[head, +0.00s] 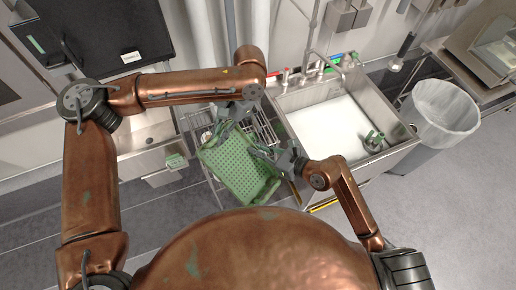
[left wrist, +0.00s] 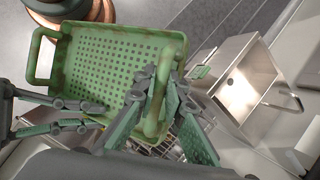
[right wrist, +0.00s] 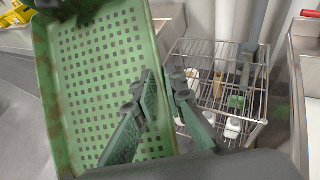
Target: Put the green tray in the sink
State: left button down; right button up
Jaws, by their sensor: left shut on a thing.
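The green tray (head: 238,168) is a shallow perforated tray with loop handles at its ends. It is tilted above the wire rack, left of the sink (head: 330,127). My left gripper (head: 224,127) is shut on the tray's far handle, and in the left wrist view its fingers lie on both sides of that handle (left wrist: 155,112). My right gripper (head: 268,153) is at the tray's right side. In the right wrist view its fingers (right wrist: 162,78) straddle the tray's rim, but I cannot tell if they grip it.
The wire rack (right wrist: 215,85) holds several utensils and white items. A faucet (head: 312,62) with red and green parts stands behind the sink. A grey bin (head: 440,112) stands right of it. A smaller basin (head: 145,138) is at the left. Most of the sink's bottom is clear.

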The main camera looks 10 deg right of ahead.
dwell(0.5)
pick_arm(q)
jog(key=c, duration=1.9)
grip_release()
jog(key=shift+c, duration=0.2)
